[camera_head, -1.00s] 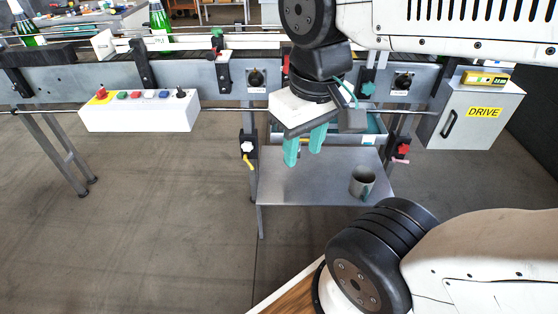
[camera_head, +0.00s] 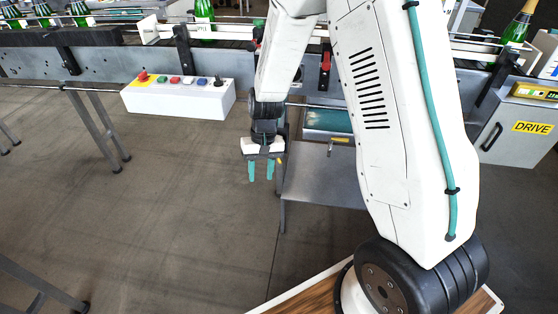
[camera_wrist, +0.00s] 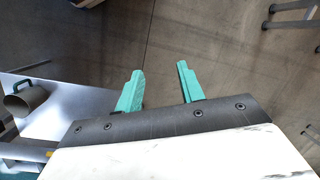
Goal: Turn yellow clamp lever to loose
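My gripper (camera_head: 260,177) points down in front of the conveyor's near side. Its two teal fingers are apart with nothing between them, as the wrist view (camera_wrist: 160,78) also shows. A small yellow piece (camera_head: 280,160), likely the yellow clamp lever, shows just right of the gripper in the head view. The gripper and arm hide its clamp and most of it, so I cannot tell its angle. In the wrist view a small orange-yellow bit (camera_wrist: 48,154) shows at the lower left, behind the gripper body, apart from the fingers.
A white button box (camera_head: 180,98) is on the left, the DRIVE cabinet (camera_head: 515,130) on the right. Green bottles (camera_head: 204,20) stand on the conveyor. Floor below the fingers is clear.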

